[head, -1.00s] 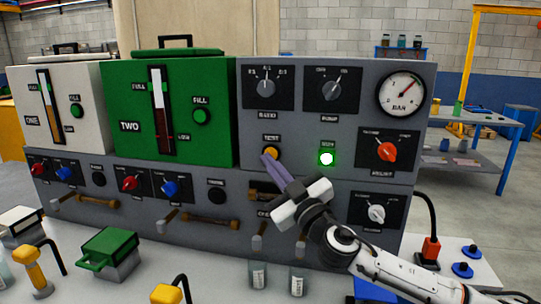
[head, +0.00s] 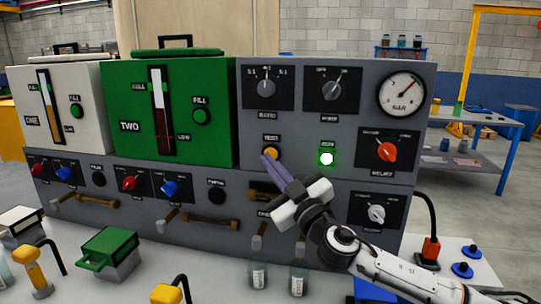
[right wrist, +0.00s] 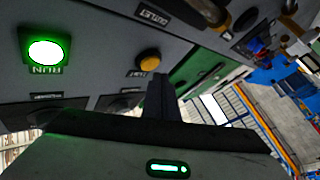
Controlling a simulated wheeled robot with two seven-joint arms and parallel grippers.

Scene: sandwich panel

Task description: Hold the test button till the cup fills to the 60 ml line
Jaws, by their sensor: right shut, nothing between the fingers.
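The yellow test button (head: 270,152) is on the grey panel below the dials; it also shows in the right wrist view (right wrist: 149,61). My right gripper (head: 267,158) is shut and empty, its fingertips at the button's lower edge in the head view. In the right wrist view the shut fingertips (right wrist: 159,76) are just beside the button; I cannot tell whether they touch it. Two small clear cups with markings, one (head: 258,275) left and one (head: 298,281) right, stand on the bench below the outlets. Their liquid level is too small to read. My left gripper is not in view.
The green run lamp (head: 326,158) is lit right of the button. A red selector knob (head: 386,152) and a pressure gauge (head: 401,94) are farther right. The green tank (head: 180,72) marked TWO stands left. Wooden handles (head: 212,224) stick out along the panel's lower front.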

